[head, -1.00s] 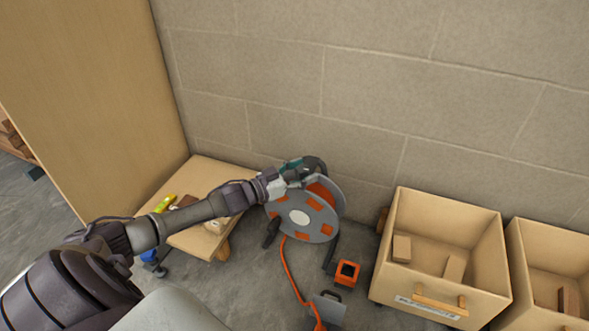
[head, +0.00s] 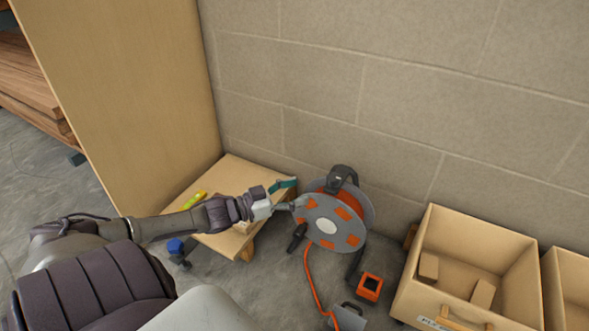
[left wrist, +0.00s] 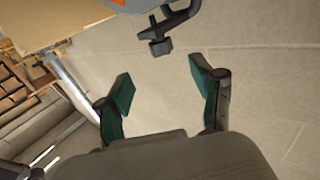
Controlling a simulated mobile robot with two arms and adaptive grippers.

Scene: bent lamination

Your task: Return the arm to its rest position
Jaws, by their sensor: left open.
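My left arm comes in from the left in the head view, with its gripper (head: 292,196) beside the cable reel and in front of the low wooden table. In the left wrist view the two green fingertips (left wrist: 162,92) stand wide apart with nothing between them. The cable reel (head: 327,226), a grey disc with orange patches, stands on the floor by the wall. Part of the reel and its dark clamp-like part (left wrist: 160,45) show at the top of the left wrist view, beyond the fingertips. My right gripper is not in view.
A low wooden table (head: 235,170) holds a yellow item (head: 195,200). A tall wooden panel (head: 125,90) stands at the left. An orange cable (head: 313,280) and an orange socket box (head: 369,287) lie on the floor. Wooden crates (head: 490,245) stand at the right.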

